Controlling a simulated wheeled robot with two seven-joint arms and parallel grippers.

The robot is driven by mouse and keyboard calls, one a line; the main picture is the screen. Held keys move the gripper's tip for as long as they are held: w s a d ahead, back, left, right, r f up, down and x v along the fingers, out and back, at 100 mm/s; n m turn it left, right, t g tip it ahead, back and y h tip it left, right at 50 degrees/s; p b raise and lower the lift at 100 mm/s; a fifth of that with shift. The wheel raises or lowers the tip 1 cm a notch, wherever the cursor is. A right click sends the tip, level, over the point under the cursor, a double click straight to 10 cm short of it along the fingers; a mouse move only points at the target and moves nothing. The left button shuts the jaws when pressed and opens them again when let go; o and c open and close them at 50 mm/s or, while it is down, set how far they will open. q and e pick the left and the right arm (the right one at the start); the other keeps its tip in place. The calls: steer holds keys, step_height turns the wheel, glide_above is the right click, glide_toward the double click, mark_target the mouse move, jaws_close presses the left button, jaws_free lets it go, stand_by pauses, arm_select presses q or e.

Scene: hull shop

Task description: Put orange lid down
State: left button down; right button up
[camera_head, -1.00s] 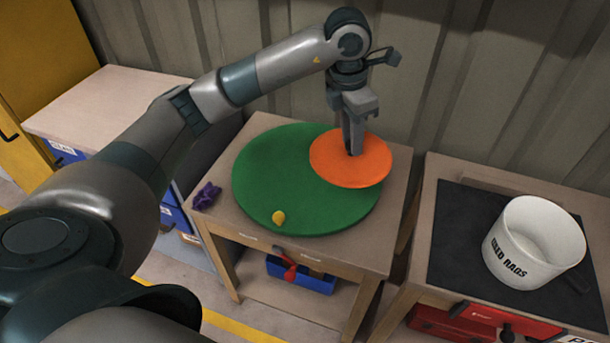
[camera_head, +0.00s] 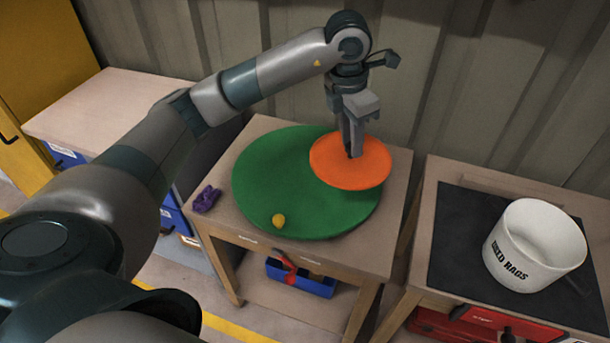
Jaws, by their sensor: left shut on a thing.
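The orange lid (camera_head: 335,172) is a flat round disc at the right part of the green round mat (camera_head: 275,180), overlapping its right edge. My left gripper (camera_head: 352,153) comes down from above and is shut on the lid near its middle; the fingertips hide the grasped part. I cannot tell whether the lid touches the green disc or hangs just above it. My right gripper is not in view.
A yellow ball-like thing (camera_head: 279,221) lies at the green disc's front edge. A purple crumpled cloth (camera_head: 206,199) lies on the table (camera_head: 374,256) at left. A white "USED RAGS" pot (camera_head: 515,262) stands on the right table's dark mat (camera_head: 455,255). A corrugated wall closes the back.

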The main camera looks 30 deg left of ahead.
arm_select(q)
steer(key=shift+a, duration=0.1)
steer(key=s+a+f+p, duration=0.1)
steer(key=a+f, duration=0.6)
steer(key=a, duration=0.4)
steer(key=shift+s+a+p, duration=0.2)
steer(key=shift+s+p, duration=0.05)
steer(key=shift+p, duration=0.1)
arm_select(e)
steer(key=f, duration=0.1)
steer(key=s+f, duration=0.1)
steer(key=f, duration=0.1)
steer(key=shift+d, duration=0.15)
arm_select(q)
step_height(320, 180, down, 4)
steer(key=shift+r+p, duration=0.25)
steer(key=shift+p, duration=0.15)
steer(key=shift+f, duration=0.2)
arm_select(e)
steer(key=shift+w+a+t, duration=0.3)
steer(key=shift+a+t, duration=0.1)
